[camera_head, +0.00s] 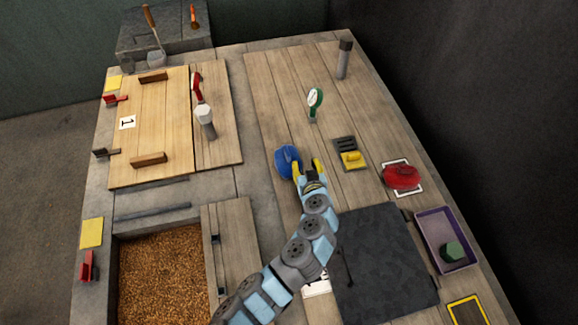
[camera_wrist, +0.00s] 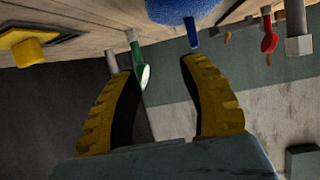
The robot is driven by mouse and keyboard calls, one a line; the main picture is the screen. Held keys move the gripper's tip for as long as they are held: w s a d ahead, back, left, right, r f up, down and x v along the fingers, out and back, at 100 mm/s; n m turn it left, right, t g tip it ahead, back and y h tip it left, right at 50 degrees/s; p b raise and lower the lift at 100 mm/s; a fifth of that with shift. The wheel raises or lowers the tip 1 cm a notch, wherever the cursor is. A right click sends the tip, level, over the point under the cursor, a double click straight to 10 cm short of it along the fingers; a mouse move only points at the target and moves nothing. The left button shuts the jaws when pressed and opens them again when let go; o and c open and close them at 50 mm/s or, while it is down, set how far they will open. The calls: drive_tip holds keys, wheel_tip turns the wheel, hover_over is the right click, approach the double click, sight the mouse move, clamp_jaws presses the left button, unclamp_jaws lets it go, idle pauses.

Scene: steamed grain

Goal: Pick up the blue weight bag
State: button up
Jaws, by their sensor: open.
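The blue weight bag (camera_head: 287,160) lies on the wooden boards near the middle of the table. It also shows in the wrist view as a rounded blue shape (camera_wrist: 180,9), cut off by the top edge. My gripper (camera_head: 307,166) is open, its yellow fingers just to the right of the bag in the head view. In the wrist view my gripper (camera_wrist: 162,68) has its two fingers spread with nothing held between them. The bag lies beyond the fingertips there. Whether a finger touches the bag cannot be told.
A green-handled round tool (camera_head: 315,100) stands behind the bag. A dark plate with a yellow handle (camera_head: 352,158) and a red bag (camera_head: 401,176) lie to the right. A dark slab (camera_head: 385,262) and a purple tray (camera_head: 433,228) are nearer the front. Boards left of the green tool are clear.

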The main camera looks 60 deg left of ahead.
sight(289, 157)
drive_tip(key=shift+n+g, duration=0.8)
drive_tip(key=shift+g, duration=0.1)
drive_tip(key=s, duration=0.1)
drive_tip(key=s+a, duration=0.2)
drive_tip(key=shift+a+f+b, duration=0.25)
drive_tip(key=shift+b, duration=0.15)
drive_tip(key=shift+b+x, duration=0.4)
drive_tip(key=shift+x, duration=3.2)
drive_tip(key=shift+a+r, duration=0.1)
drive_tip(key=shift+r, duration=0.05)
drive_tip(key=shift+s, duration=0.1)
clamp_jaws()
drive_tip(key=shift+y, duration=0.3)
